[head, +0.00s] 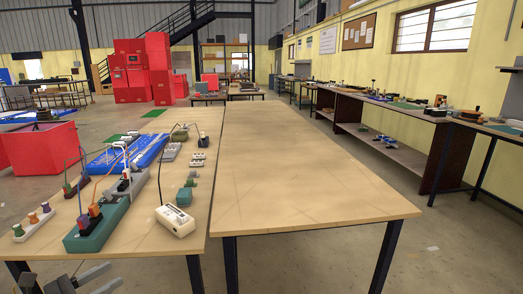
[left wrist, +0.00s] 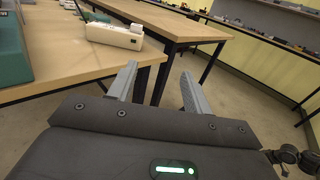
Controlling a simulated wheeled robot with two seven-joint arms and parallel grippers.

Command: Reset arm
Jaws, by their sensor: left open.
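My left gripper (head: 92,276) shows at the bottom left of the head view, low in front of the left table's near edge. In the left wrist view its two grey fingers (left wrist: 158,92) stand wide apart with nothing between them, over the floor beside the table. The left table (head: 196,228) carries electrical parts, and the gripper touches none of them. My right gripper is not in view.
A white box (head: 175,221), a green block (head: 97,228) with wires, a blue board (head: 125,153) and a white strip with knobs (head: 34,223) sit on the left table. The right table (head: 300,180) is bare. Red boxes (head: 140,70) stand behind.

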